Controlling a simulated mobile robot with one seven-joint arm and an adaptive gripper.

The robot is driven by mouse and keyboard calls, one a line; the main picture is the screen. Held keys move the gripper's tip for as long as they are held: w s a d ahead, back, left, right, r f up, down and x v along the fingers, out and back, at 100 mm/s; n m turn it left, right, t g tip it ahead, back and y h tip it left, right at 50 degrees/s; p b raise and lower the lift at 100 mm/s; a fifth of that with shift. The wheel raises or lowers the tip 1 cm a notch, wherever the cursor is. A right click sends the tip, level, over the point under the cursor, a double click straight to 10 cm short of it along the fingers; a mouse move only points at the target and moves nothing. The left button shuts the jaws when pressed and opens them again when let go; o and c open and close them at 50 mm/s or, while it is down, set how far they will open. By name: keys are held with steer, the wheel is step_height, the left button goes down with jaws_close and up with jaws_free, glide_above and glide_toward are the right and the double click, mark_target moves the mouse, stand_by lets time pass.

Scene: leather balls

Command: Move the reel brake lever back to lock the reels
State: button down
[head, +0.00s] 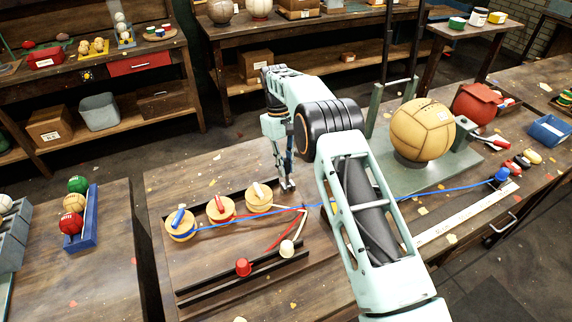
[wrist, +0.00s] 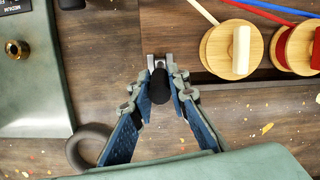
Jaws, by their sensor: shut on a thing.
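The reel brake lever shows in the wrist view as a dark rounded grip (wrist: 159,88) on a small metal bracket, beside the reels. My gripper (wrist: 162,76) has its two blue-padded fingers closed around this grip. In the head view my gripper (head: 287,187) reaches down to the table just right of the reels, and the lever is hard to make out there. Three wooden reels stand in a row: one with blue thread (head: 180,225), one with red (head: 220,210), one with white (head: 258,199). Two reels, white (wrist: 241,50) and red (wrist: 297,48), show in the wrist view.
A tan leather ball (head: 422,130) sits on a green stand (head: 400,180) right of my arm. Dark rails with a red knob (head: 243,267) and a cream knob (head: 287,248) lie in front.

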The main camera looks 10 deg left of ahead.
stand_by(0.4)
steer(key=c, duration=1.8)
jaws_free()
steer(key=shift+c, duration=0.2)
steer(key=v, duration=0.7)
steer(key=shift+r, duration=0.25)
